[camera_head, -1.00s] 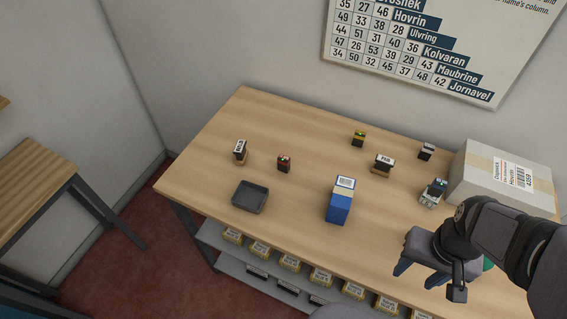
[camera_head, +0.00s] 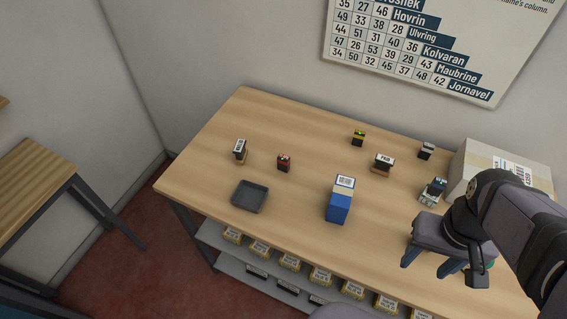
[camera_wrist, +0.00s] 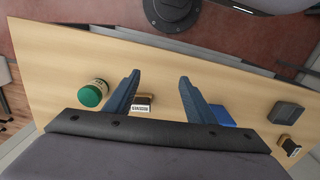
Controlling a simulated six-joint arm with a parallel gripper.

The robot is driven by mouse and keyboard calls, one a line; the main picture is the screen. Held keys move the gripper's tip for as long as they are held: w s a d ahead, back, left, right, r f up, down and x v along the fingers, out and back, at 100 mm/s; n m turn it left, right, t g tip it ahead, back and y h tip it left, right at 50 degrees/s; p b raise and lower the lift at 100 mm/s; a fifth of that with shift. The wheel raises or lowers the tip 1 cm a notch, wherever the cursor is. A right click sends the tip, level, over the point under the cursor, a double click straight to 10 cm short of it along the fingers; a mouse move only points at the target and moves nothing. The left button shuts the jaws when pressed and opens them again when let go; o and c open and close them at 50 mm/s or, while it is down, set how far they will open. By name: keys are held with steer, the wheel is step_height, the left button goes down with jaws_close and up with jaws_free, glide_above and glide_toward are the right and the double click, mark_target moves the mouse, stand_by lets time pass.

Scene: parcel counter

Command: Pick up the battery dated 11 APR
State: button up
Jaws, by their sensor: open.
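A blue box (camera_head: 338,207), a dark tray (camera_head: 249,196), a PAID stamp (camera_head: 383,164) and another stamp (camera_head: 240,150) stand on the table. A cardboard box (camera_head: 480,165) is at right. A green-topped round container (camera_wrist: 91,95) shows in the wrist view. The table's left front is clear.

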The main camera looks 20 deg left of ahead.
steer(key=w+a+f+n+t+h+b, duration=0.2)
steer(key=w+a+n+h, duration=0.2)
steer(key=w+n, duration=0.65)
steer(key=r+n+t+y+b, duration=0.2)
steer(key=n+t+y+b, duration=0.25)
steer(key=n+t, duration=1.35)
glide_above(282, 161)
steer(key=s, duration=0.6)
steer(key=n+g, duration=0.6)
steer(key=shift+h, duration=0.25)
step_height(282, 161, down, 11)
steer(key=shift+w+r, duration=0.1)
steer(key=shift+r, duration=0.1)
steer(key=shift+w+f, duration=0.1)
steer(key=shift+f, duration=0.1)
steer(key=shift+g, duration=0.3)
steer(key=shift+p+x, duration=1.7)
steer(key=shift+x, duration=1.2)
steer(key=shift+w+a+f, duration=0.1)
steer(key=shift+w+f, duration=0.05)
steer(key=shift+w, duration=0.6)
